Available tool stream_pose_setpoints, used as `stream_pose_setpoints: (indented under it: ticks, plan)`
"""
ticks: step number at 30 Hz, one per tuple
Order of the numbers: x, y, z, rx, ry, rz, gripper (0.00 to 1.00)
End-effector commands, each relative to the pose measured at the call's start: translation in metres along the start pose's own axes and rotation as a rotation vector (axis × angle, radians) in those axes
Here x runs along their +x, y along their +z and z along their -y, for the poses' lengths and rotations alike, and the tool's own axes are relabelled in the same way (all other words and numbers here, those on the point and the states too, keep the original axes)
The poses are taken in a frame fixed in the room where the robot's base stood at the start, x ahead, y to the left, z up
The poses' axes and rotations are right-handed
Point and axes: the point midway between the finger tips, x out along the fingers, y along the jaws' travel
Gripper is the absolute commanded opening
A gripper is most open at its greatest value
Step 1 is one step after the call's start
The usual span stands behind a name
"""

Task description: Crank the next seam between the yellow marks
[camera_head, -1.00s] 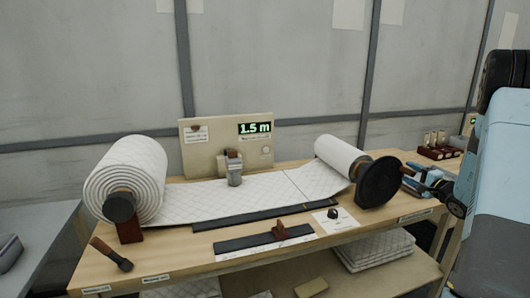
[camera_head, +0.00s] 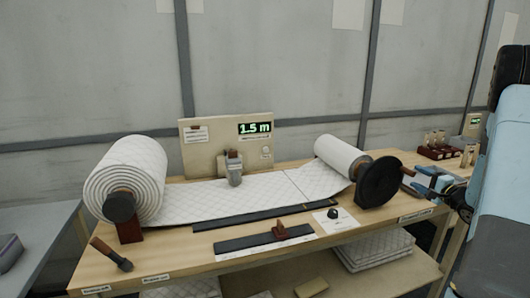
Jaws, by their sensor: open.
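White quilted wadding runs from a thick roll (camera_head: 125,178) at the left to a thinner roll (camera_head: 340,154) at the right. A dark seam line (camera_head: 292,183) crosses the flat wadding (camera_head: 235,196) toward its right end. A faint yellowish spot shows near the seam's front end by the black strip (camera_head: 265,216), but the marks are too small to tell clearly. A black crank wheel (camera_head: 379,185) with a brown handle (camera_head: 408,172) stands at the right roll. My gripper (camera_head: 426,186) is open just right of the wheel, apart from the handle; its fingertips are small and partly unclear.
The display board (camera_head: 225,145) reads 1.5 m. A grey-topped device (camera_head: 234,168) stands at the wadding's back edge. A brown-handled tool (camera_head: 112,254) lies front left. A black ruler bar (camera_head: 263,238) lies in front. A wooden rack (camera_head: 437,150) stands back right.

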Motion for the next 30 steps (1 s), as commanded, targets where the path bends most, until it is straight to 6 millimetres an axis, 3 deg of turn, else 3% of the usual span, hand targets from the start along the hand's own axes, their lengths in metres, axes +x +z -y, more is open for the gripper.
stream_pose_setpoints:
  ticks: [21, 30]
  plan:
    - [-0.057, 0.0, 0.0, 0.0, -0.001, -0.001, 0.6]
    - [-0.061, 0.0, 0.0, 0.0, -0.001, 0.0, 0.6]
